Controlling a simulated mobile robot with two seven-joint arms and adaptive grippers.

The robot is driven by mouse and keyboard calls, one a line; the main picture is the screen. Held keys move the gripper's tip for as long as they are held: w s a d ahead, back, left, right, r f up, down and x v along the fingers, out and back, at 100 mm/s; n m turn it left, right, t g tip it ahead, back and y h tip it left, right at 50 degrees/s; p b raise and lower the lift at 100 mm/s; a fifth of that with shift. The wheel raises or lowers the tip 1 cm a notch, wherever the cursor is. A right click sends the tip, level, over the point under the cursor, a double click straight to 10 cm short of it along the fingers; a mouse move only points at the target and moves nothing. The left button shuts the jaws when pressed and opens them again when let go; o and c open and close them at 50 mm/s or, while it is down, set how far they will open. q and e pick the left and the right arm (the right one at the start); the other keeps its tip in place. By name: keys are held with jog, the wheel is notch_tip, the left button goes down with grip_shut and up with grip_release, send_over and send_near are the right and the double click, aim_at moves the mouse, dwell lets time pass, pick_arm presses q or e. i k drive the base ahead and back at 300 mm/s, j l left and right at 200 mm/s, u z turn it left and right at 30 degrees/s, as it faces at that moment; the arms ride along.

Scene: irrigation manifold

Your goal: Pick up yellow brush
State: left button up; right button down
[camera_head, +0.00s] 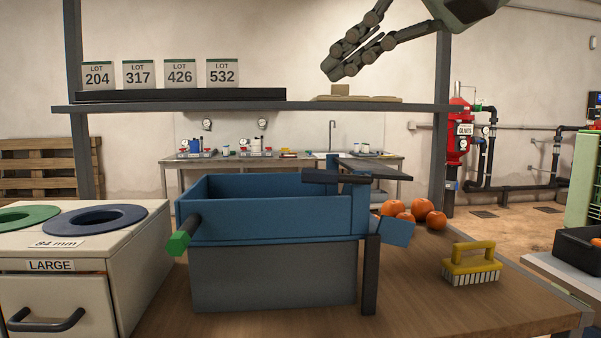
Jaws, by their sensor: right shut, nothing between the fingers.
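The yellow brush (472,264) stands on the wooden table at the right, bristles down, with its handle arched over the top. Its white bristles touch the table. My right gripper (333,72) is in the upper part of the view, reaching in from the top right. Its dark fingers are shut with nothing between them. It appears above the shelf, well above and to the left of the brush. My left gripper does not show.
A blue bin (275,217) on a grey base stands mid-table, with several oranges (436,220) beside it. A shelf (250,107) with lot cards crosses above. A cabinet (80,262) with round openings stands left. A black tray (577,250) is at far right. Table around the brush is clear.

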aim_at(460, 270)
jog(key=k, duration=1)
